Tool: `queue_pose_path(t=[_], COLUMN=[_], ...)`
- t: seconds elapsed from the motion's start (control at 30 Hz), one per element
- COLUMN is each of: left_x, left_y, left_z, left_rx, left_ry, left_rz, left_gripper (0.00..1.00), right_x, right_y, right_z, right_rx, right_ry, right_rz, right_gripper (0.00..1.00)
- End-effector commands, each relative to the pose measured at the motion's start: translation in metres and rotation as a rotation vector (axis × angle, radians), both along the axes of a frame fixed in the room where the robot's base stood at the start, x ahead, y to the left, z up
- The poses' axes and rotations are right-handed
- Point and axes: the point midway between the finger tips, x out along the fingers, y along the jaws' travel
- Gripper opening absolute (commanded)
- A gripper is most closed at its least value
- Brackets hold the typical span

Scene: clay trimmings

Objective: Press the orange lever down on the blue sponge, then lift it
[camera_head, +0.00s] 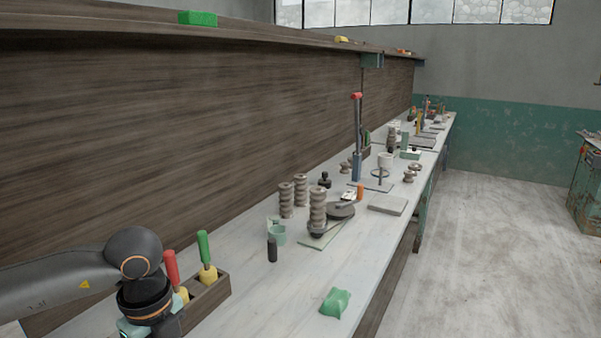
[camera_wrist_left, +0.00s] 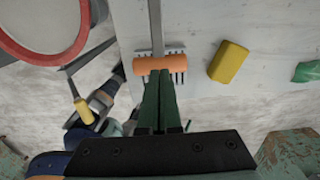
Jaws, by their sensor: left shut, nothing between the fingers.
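In the left wrist view, an orange lever handle (camera_wrist_left: 166,64) lies crosswise on a grey metal bar that runs up the picture. My left gripper (camera_wrist_left: 158,76) is shut and empty; its green fingertips end at the handle's lower edge. I cannot tell whether they touch it or are only in line with it. A dark slotted piece shows behind the handle. No blue sponge shows in either view. In the head view my left arm comes in at the bottom left, with its fingers out of frame. My right gripper is not in view.
In the left wrist view, a yellow block (camera_wrist_left: 229,61) and a green object (camera_wrist_left: 306,72) lie right of the handle. In the head view, a wooden tool box (camera_head: 208,295) stands beside my left arm, and a green lump (camera_head: 335,303) lies near the bench's front edge.

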Motion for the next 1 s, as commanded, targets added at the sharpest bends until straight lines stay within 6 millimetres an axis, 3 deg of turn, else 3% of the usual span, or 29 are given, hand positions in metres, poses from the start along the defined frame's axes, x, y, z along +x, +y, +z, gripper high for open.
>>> queue_pose_path(t=[0.37,1.0], left_x=[0.0,0.0], left_y=[0.0,0.0], left_z=[-0.001,-0.02], left_rx=[0.0,0.001], left_ry=[0.0,0.001], left_rz=[0.0,0.0], left_gripper=[0.0,0.0], right_x=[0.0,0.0], right_y=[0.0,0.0], right_z=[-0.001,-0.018], right_rx=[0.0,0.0], right_ry=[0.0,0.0], right_rz=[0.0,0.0], right_gripper=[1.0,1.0])
